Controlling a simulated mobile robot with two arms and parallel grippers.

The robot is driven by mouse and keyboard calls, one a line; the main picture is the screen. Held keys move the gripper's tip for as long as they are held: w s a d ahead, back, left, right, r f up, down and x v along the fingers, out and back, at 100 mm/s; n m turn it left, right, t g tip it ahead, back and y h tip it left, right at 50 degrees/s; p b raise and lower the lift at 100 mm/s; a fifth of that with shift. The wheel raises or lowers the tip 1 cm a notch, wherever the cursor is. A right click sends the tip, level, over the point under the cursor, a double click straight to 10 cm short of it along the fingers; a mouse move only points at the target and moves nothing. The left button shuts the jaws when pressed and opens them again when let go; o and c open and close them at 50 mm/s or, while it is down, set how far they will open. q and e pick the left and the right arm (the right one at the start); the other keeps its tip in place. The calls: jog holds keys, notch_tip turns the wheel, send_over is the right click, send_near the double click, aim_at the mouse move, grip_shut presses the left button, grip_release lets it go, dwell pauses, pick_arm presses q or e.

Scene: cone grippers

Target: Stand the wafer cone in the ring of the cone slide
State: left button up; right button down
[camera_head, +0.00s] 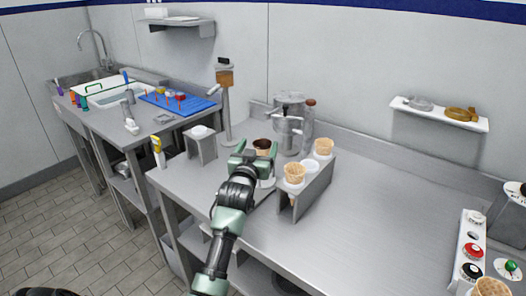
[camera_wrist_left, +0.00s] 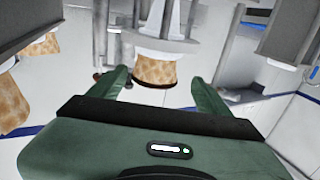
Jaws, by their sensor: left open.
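A wafer cone with a dark brown top (camera_head: 262,145) shows between the fingertips of my left gripper (camera_head: 254,152). In the left wrist view, which is upside down, the tan cone (camera_wrist_left: 156,71) stands in a white ring (camera_wrist_left: 160,45), apparently that of the cone slide. The gripper's two green fingers (camera_wrist_left: 161,86) are apart, one on either side of the cone, with gaps showing. The head view hides most of the cone and slide behind the gripper. My right gripper is not in view.
A grey cone stand (camera_head: 318,190) right of the gripper holds a front cone (camera_head: 294,171) and a back cone (camera_head: 324,146), with a white ring between them. A clear-and-metal machine (camera_head: 292,120) stands behind.

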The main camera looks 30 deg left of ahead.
aim_at(264, 140)
pick_arm(q)
jog(key=shift+w+r, duration=0.1)
jog(key=shift+w, duration=0.9)
jog(key=x, duration=0.2)
jog(key=shift+w+f+p, duration=0.25)
jog(key=shift+w+p, duration=0.05)
jog(key=shift+p, duration=0.1)
jog(key=shift+w+a, duration=0.2)
jog(key=shift+w, duration=0.15)
jog(key=c, duration=0.9)
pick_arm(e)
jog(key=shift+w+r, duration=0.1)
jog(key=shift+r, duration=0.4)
